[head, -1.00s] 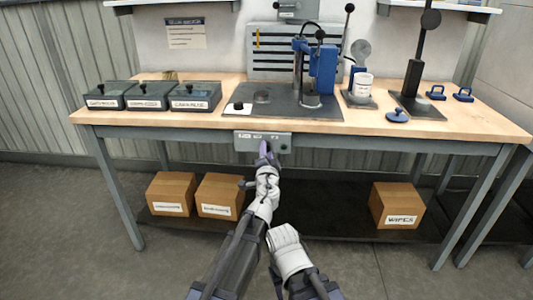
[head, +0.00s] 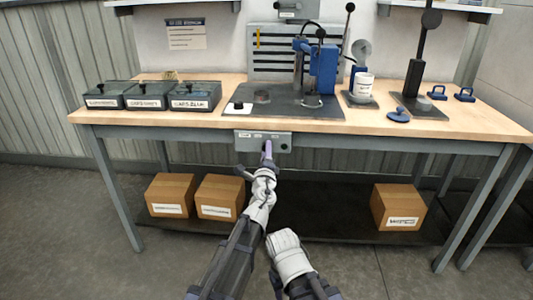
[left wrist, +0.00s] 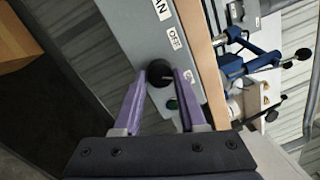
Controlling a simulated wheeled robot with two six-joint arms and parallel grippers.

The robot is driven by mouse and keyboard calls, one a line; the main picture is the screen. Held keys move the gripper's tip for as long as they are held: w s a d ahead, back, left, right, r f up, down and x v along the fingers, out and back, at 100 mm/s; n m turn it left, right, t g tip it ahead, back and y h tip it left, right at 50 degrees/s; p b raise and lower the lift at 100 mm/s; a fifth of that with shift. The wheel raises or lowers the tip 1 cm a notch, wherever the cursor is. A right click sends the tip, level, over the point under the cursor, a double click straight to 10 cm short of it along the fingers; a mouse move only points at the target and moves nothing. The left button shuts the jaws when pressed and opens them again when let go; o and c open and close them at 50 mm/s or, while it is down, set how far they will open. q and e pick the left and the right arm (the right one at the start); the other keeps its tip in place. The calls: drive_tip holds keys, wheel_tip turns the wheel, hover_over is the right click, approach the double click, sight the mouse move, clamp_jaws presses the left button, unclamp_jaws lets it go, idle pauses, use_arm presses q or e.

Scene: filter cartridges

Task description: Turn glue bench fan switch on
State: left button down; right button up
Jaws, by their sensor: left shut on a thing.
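The fan switch panel (head: 247,142) is a grey box under the front edge of the bench. In the left wrist view, the panel (left wrist: 135,32) carries white labels, one reading OFF, and a round black knob (left wrist: 158,73) with a pale mark line. My left gripper (head: 267,147) reaches up to the panel from below. In the left wrist view its purple fingers (left wrist: 160,76) are shut on the knob, one on each side.
The wooden bench top (head: 440,122) overhangs the panel. Cardboard boxes (head: 219,197) stand on the lower shelf (head: 330,225). Lidded bins (head: 195,97) and a blue press (head: 323,68) stand above.

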use_arm(q)
drive_tip(key=shift+m, duration=0.6)
drive_tip(key=shift+c, duration=2.4)
unclamp_jaws()
drive_tip(key=s, duration=0.7)
drive_tip(key=shift+s+a+f+b, duration=0.2)
drive_tip(key=shift+s+f+b, duration=0.2)
drive_tip(key=shift+f+b, duration=0.05)
